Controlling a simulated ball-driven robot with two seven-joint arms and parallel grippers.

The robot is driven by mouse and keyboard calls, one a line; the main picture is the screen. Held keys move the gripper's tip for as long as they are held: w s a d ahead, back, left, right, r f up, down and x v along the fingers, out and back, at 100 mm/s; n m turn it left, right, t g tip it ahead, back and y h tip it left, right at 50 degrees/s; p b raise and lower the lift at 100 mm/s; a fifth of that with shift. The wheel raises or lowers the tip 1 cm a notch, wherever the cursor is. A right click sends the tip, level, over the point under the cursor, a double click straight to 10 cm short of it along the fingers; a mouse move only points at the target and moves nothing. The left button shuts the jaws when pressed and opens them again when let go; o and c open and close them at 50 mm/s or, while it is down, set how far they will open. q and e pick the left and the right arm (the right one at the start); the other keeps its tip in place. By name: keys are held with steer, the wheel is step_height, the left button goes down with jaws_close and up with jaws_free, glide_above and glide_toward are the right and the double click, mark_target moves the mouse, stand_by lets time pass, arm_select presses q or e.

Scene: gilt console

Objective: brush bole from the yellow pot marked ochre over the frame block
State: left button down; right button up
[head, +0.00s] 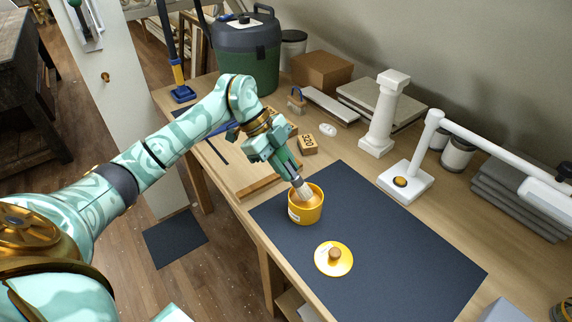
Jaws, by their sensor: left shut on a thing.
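The yellow pot (307,211) stands open on the dark mat (385,240). It has a pale label, too small to read, and orange-brown bole inside. My left gripper (284,160) is shut on a brush (300,186) just above the pot. The brush tilts down to the right, its pale bristles at or inside the pot's mouth; I cannot tell if they touch the bole. The yellow lid (334,262) with a wooden knob lies on the mat in front of the pot. I cannot make out the frame block for certain. My right gripper is not in view.
A wooden block with dark marks (308,145) and a white column (384,115) stand behind the mat. A white stand with a long arm (406,180) is at the right. A green canister (246,55) is at the back. The mat's right part is clear.

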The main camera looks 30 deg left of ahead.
arm_select(q)
steer(key=shift+f, duration=0.65)
stand_by(0.4)
steer(key=shift+f, duration=0.1)
stand_by(1.7)
step_height(320, 180, up, 7)
steer(key=p, duration=0.7)
steer(key=c, duration=2.1)
jaws_free()
